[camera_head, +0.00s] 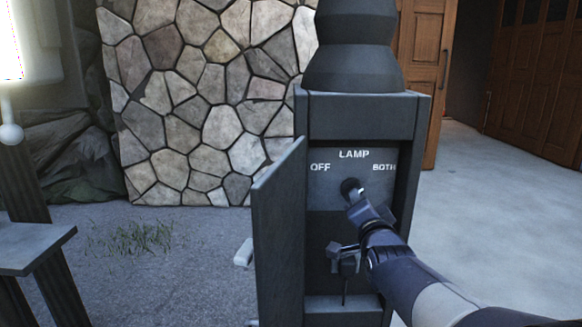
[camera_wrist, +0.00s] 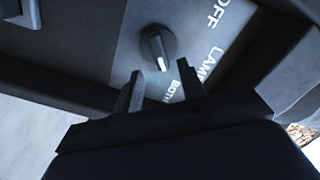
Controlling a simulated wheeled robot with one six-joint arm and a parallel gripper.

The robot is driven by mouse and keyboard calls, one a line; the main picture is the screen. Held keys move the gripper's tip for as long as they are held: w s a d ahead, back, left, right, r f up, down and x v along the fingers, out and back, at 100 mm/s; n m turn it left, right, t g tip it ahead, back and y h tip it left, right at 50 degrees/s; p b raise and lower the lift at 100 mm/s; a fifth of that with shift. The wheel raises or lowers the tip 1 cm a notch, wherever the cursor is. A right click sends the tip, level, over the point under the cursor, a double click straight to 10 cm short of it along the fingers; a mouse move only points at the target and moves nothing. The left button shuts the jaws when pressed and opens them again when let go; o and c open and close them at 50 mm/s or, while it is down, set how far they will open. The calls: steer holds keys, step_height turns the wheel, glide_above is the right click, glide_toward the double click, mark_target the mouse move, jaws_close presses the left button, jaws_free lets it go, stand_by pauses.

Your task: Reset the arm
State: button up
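My gripper (camera_head: 358,203) reaches in from the lower right, in front of the lamp panel (camera_head: 326,190) in the head view. In the wrist view, my gripper (camera_wrist: 160,76) has two dark fingers spread apart with nothing between them. The dark round knob (camera_wrist: 157,47) is just beyond the fingertips, with a white mark on it towards the lower side. In the head view the knob (camera_head: 350,187) is partly covered by my gripper. I cannot tell whether a finger touches it. The panel reads OFF, LAMP and BOTH.
The panel is inside a dark post box (camera_head: 422,130) whose door (camera_head: 278,235) stands open to the left. A small grey fitting (camera_head: 345,258) is below the knob. A stone wall (camera_head: 205,100) stands behind, with a grey bench (camera_head: 35,250) at left. Open floor lies right.

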steer(key=shift+w+a+r+n+p, duration=0.1)
steer(key=shift+w+n+p, duration=0.35)
steer(key=shift+w+n, duration=0.65)
steer(key=shift+w+a+f+n+p, duration=0.1)
steer(key=shift+w+n+p, duration=0.45)
steer(key=shift+n, duration=0.9)
steer(key=shift+w+r+n+p, duration=0.1)
steer(key=shift+w+n+p, duration=0.25)
steer(key=shift+w+n, duration=0.8)
steer(key=shift+s, duration=0.2)
